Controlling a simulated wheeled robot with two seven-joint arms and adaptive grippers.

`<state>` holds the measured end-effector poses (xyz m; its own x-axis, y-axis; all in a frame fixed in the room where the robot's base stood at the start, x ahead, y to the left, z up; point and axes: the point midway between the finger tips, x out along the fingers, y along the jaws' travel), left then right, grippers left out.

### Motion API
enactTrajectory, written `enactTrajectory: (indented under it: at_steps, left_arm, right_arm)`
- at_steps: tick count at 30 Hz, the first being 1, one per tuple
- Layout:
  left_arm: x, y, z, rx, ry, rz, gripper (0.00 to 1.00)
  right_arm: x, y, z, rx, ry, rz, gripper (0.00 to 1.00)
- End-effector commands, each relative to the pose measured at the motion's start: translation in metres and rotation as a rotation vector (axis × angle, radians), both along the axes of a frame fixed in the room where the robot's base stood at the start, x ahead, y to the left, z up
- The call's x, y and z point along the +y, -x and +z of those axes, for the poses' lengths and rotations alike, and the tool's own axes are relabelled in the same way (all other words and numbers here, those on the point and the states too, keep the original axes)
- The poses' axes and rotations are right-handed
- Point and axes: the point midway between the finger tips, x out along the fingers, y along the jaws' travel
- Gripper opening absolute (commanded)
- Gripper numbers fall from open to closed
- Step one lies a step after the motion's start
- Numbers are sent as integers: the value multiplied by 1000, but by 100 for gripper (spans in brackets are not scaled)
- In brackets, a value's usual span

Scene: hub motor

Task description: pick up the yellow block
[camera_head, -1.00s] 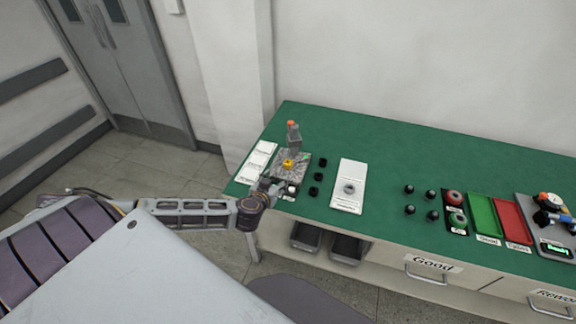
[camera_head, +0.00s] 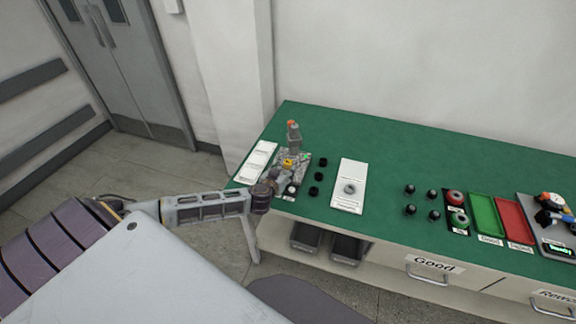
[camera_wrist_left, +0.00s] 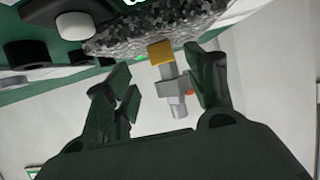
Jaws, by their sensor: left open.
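The yellow block (camera_head: 288,163) sits on a grey speckled stone plate (camera_head: 303,158) at the left end of the green table. My left gripper (camera_head: 284,172) is at the front of the plate, close to the block. I cannot tell whether a finger touches the block. My right gripper is not in view.
A grey fixture with an orange top (camera_head: 294,137) stands behind the block. Black round parts (camera_head: 319,176) lie right of the plate, then a white card (camera_head: 349,187) with a ring. Green (camera_head: 484,215) and red (camera_head: 513,222) trays lie further right. The green tabletop behind is clear.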

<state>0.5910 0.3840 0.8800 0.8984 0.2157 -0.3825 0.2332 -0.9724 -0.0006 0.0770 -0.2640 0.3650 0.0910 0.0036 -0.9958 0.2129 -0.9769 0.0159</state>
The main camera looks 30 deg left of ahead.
Motion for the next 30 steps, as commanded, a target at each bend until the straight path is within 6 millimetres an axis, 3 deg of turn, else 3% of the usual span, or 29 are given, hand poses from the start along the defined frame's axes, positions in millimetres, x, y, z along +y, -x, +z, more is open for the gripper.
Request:
enactTrajectory:
  at_steps: [13, 30]
  left_arm:
    - [2, -4, -2, 0, 1, 1, 55]
    - [14, -46, -15, 0, 1, 2, 55]
  right_arm:
    - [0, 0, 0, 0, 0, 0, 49]
    - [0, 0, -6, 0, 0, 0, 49]
